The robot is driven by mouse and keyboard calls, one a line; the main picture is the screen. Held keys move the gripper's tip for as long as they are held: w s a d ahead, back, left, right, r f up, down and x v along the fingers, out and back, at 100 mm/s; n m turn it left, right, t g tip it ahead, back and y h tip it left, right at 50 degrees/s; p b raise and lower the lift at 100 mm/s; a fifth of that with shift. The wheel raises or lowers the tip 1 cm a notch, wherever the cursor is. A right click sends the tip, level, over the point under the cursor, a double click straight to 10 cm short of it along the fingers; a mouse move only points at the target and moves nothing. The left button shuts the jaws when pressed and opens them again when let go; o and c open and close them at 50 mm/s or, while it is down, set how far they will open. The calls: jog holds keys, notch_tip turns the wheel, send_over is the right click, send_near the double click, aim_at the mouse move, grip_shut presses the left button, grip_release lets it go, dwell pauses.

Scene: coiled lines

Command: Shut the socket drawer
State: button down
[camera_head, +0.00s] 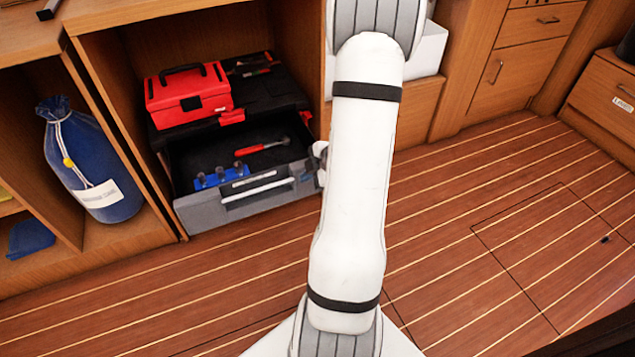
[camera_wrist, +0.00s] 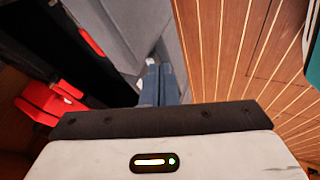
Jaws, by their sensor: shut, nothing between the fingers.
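The socket drawer (camera_head: 272,202) is the grey-fronted bottom drawer of a black and red toolbox (camera_head: 270,95) and stands pulled out. A row of blue sockets (camera_head: 222,175) and a red-handled tool (camera_head: 262,146) lie in it. The drawer's grey front also shows in the wrist view (camera_wrist: 112,25). My gripper (camera_wrist: 160,72) is shut and empty, its fingers close against the grey front in that view; I cannot tell whether they touch. In the head view, my arm hides most of the gripper, beside the drawer's right end.
The toolbox stands in an open wooden cabinet bay. A red case (camera_head: 188,97) sits on top of it. A blue bag (camera_head: 90,165) stands in the bay to the left. The striped wooden floor (camera_head: 470,220) in front is mostly clear.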

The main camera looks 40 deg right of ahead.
jog(key=shift+w+d, duration=0.15)
jog(key=shift+w, duration=0.4)
jog(key=shift+w+d, duration=0.15)
jog(key=shift+w, duration=0.4)
jog(key=shift+r, duration=0.1)
